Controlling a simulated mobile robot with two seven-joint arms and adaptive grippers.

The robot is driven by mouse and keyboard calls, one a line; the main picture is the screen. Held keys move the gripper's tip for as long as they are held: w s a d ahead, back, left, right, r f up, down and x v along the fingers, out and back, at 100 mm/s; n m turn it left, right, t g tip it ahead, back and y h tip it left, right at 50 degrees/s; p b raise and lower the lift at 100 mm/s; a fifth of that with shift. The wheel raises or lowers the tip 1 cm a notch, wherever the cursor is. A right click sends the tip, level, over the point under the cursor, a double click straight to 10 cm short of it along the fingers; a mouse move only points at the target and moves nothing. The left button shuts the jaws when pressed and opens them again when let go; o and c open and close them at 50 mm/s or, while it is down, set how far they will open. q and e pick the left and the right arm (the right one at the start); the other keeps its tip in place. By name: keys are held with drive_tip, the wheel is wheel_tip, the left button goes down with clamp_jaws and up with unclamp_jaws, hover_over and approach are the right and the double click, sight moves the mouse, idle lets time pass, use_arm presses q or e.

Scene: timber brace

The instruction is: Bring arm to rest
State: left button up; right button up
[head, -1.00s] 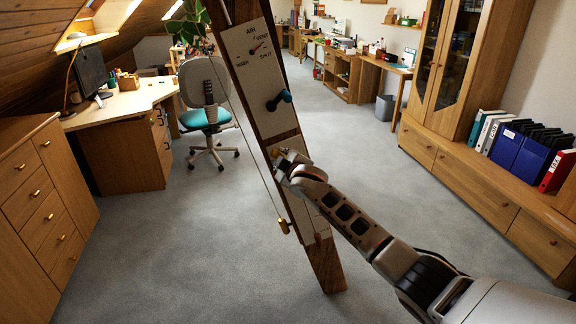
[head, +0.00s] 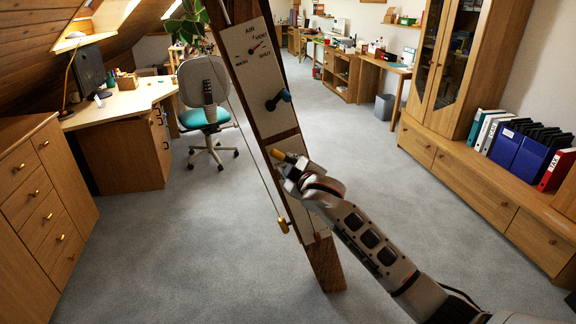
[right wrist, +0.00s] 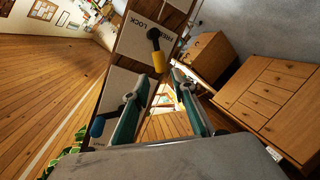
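A slanted timber brace (head: 326,268) carries pale panels. Its upper panel (head: 245,62) is marked AIR VENT and has a dial with a red pointer. Below is a blue-handled lever (head: 279,100), also at lower left in the right wrist view (right wrist: 98,126). My right gripper (head: 287,172) is beside the lower panel, just below a yellow handle (head: 277,154). In the right wrist view, my right gripper's fingers (right wrist: 165,76) are apart; the yellow handle (right wrist: 159,62), on a black pivot, is just beyond the gap, and I see no grip on it. My left gripper is out of view.
A yellow-ended cord (head: 283,226) hangs along the brace. A desk (head: 120,104), an office chair (head: 206,95) and a drawer cabinet (head: 40,205) stand left. A wooden cabinet (head: 480,190) with binders lines the right. The carpet between is clear.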

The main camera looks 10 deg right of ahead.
drive_tip(key=s+f+m+g+y, duration=0.1)
drive_tip(key=s+f+m, duration=0.1)
drive_tip(key=s+f, duration=0.8)
drive_tip(key=s+f+m+g, duration=0.1)
drive_tip(key=s+f, duration=0.7)
drive_tip(key=f, duration=0.4)
drive_tip(key=s+d+f+m, duration=0.1)
drive_tip(key=s+f, duration=0.3)
drive_tip(key=s, duration=0.5)
drive_tip(key=s+d+f+m+g, duration=0.1)
drive_tip(key=s+d+f+m, duration=0.1)
drive_tip(key=s, duration=0.6)
drive_tip(key=s+d+f+m+g, duration=0.1)
drive_tip(key=s+d+f, duration=0.1)
drive_tip(key=s+f, duration=0.3)
drive_tip(key=s, duration=0.4)
drive_tip(key=shift+s+d+f+m, duration=0.3)
drive_tip(key=shift+s, duration=0.05)
